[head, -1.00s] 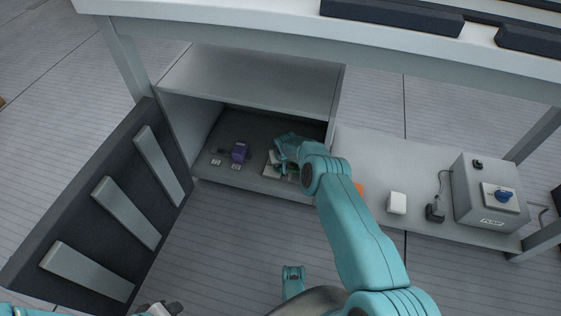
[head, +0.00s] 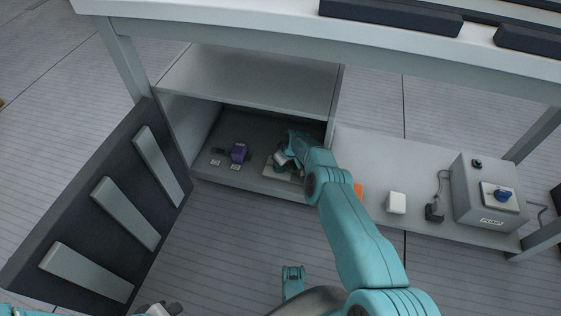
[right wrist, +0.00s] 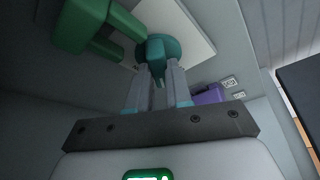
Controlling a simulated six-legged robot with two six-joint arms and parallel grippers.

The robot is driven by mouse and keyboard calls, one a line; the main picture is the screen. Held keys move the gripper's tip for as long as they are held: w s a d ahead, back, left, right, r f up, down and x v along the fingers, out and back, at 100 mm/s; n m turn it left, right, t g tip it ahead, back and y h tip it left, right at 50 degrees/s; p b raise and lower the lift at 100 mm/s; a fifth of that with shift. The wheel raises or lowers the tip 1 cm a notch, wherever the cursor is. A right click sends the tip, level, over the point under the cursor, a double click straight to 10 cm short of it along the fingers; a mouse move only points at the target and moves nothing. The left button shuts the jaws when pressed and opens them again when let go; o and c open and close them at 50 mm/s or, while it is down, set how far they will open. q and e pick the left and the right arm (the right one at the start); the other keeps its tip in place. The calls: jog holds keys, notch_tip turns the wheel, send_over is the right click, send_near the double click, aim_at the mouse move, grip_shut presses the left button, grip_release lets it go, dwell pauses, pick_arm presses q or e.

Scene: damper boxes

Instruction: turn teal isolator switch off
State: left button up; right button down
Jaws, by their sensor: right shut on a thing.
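The teal isolator switch (right wrist: 155,48) is a round teal base with a handle, on a pale plate (right wrist: 187,22) in the right wrist view. My right gripper (right wrist: 158,82) is shut on its handle, with one finger on each side. In the head view my right gripper (head: 281,160) is inside the low open cabinet, over the plate (head: 270,172); the switch is hidden there. A green bracket-like part (right wrist: 90,25) stands beside the switch in the wrist view. Part of my left gripper (head: 160,309) shows at the bottom edge, cut off.
A purple device (head: 239,152) sits left of my right gripper, with small labels (head: 235,167) before it. The cabinet's upper shelf (head: 255,80) is overhead.

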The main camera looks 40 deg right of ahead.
dwell(0.4)
jog(key=c, duration=1)
grip_release()
jog(key=shift+c, duration=0.2)
pick_arm(q)
jog(key=shift+r, duration=0.1)
pick_arm(e)
jog(key=shift+r, duration=0.15)
